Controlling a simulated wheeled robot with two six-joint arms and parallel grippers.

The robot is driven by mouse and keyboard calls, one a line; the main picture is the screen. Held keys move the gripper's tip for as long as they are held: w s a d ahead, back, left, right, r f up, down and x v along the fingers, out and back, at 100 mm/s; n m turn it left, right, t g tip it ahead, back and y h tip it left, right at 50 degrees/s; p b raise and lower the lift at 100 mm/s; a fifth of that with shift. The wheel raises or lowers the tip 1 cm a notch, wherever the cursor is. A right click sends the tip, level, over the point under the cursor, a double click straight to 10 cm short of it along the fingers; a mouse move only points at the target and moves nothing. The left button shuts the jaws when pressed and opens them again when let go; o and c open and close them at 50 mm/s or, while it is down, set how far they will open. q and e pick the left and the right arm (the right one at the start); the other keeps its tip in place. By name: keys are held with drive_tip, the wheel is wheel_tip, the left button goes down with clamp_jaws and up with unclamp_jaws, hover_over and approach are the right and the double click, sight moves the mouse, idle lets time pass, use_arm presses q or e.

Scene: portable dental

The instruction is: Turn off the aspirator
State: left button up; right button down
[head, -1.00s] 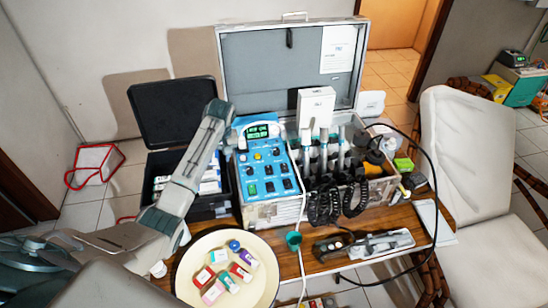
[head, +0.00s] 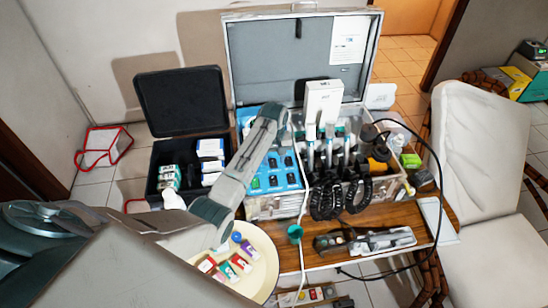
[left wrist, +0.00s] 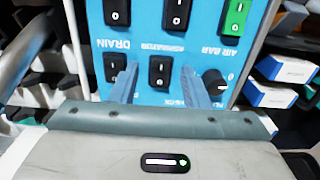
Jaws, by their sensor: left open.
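The blue control panel (head: 272,183) is on the front of the open metal case. My left arm reaches across it from the left and hides its display. In the left wrist view the panel's lettering is upside down. The ASPIRATOR label (left wrist: 166,48) lies between two black rocker switches, one above it (left wrist: 178,15) and one below it (left wrist: 160,72). My left gripper (left wrist: 162,88) is open and empty. Its fingers stand on either side of the lower switch; I cannot tell whether they touch the panel. My right gripper is not in view.
Close by are other switches, a lit green one (left wrist: 237,17) and a black knob (left wrist: 214,84). Handpieces with coiled black hoses (head: 340,195) stand right of the panel. A round cream tray (head: 268,258) with small boxes is in front. A black case (head: 182,105) is open at left.

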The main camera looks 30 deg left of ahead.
use_arm(q)
drive_tip(key=shift+f, duration=0.6)
clamp_jaws()
drive_tip(key=shift+w+a+r+g+h, duration=0.1)
drive_tip(key=shift+w+a+g+h, duration=0.05)
drive_tip(key=shift+g+h, duration=0.4)
drive_tip(key=shift+w+a+g+h, duration=0.15)
drive_tip(key=shift+g+h, duration=0.2)
drive_tip(key=shift+g, duration=0.3)
unclamp_jaws()
